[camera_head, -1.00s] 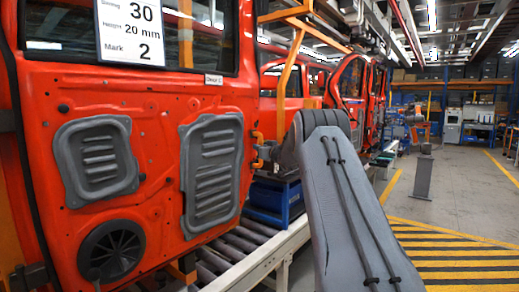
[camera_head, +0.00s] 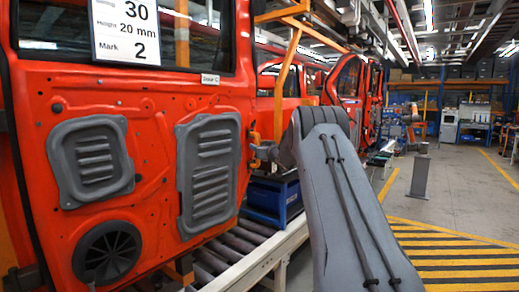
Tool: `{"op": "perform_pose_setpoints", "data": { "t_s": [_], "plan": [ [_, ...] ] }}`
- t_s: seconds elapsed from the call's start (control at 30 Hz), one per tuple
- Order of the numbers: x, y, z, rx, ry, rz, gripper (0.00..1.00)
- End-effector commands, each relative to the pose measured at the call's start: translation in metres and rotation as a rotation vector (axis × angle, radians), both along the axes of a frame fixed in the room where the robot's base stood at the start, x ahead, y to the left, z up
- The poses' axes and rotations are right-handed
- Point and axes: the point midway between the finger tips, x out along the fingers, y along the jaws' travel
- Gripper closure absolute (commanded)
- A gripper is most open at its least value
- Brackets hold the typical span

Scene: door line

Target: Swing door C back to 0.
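Door C (camera_head: 150,150) is a red door panel with grey louvred covers and a round black speaker, filling the left of the view. A small label (camera_head: 210,79) on it reads "Door C". A white sheet (camera_head: 125,30) on its window reads "30", "Height 20 mm" and "Mark 2", its top line partly cut off. My grey arm reaches up from the bottom right. Its small grey end, my gripper (camera_head: 258,152), is at the door's right edge by a yellow-orange part (camera_head: 254,139). I cannot tell whether the fingers are shut or touching it.
A roller conveyor (camera_head: 235,247) runs below the door, with a blue bin (camera_head: 273,197) behind it. More red doors (camera_head: 350,85) stand along the line. A grey post (camera_head: 420,173) stands on the open floor at right, beyond yellow-black striping (camera_head: 450,255).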

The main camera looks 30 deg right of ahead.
Motion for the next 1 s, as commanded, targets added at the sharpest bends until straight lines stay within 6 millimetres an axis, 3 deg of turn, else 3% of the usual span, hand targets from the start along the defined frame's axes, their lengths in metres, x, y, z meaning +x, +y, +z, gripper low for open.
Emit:
{"op": "perform_pose_setpoints", "data": {
  "t_s": [0.03, 0.5, 1.0],
  "plan": [
    [-0.002, 0.008, 0.001, -0.001, -0.003, 0.011, 0.64],
    [-0.068, -0.006, -0.002, 0.004, 0.001, -0.008, 0.64],
    [-0.076, -0.004, -0.001, 0.004, 0.002, -0.006, 0.64]
  ]
}}
